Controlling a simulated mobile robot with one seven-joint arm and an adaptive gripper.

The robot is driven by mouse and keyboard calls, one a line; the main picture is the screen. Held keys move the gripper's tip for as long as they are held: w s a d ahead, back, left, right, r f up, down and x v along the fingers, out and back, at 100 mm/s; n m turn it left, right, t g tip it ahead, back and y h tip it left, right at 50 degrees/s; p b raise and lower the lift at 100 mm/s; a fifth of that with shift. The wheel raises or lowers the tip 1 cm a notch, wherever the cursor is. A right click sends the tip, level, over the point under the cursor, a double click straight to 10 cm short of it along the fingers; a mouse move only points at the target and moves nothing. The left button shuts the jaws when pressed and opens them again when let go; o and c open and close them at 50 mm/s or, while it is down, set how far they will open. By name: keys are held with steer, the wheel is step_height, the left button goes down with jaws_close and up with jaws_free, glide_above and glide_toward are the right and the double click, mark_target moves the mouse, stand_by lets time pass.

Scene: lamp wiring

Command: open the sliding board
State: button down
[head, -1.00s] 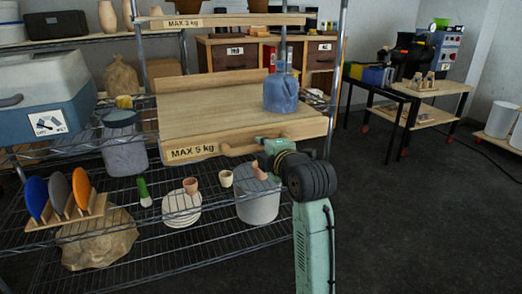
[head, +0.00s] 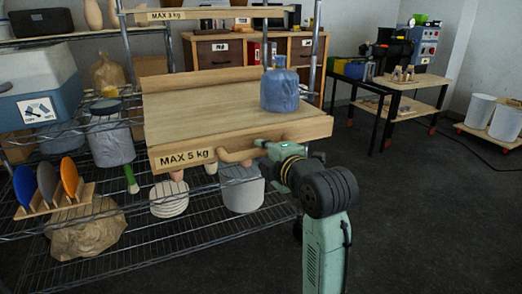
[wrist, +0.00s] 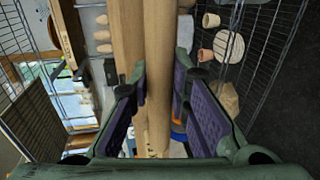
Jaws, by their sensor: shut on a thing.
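The sliding board (head: 205,115) is a pale wooden shelf marked "MAX 5 kg" on its front edge. In the head view it juts forward from the wire rack. My gripper (head: 268,150) is at the right part of this handle. In the wrist view, my gripper (wrist: 160,85) has its purple-padded fingers on both sides of the wooden handle (wrist: 157,60), shut on it. A blue jug (head: 281,91) stands upright on the right side of the board.
The wire shelf below holds a plate rack (head: 60,196), stacked plates (head: 169,199), a grey bucket (head: 241,188) and several small pots. A rack post (head: 316,40) rises behind the board at right. The floor (head: 430,220) at right is clear.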

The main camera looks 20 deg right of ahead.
steer(key=c, duration=1.5)
jaws_free()
steer(key=shift+s, duration=0.1)
steer(key=v, duration=1.2)
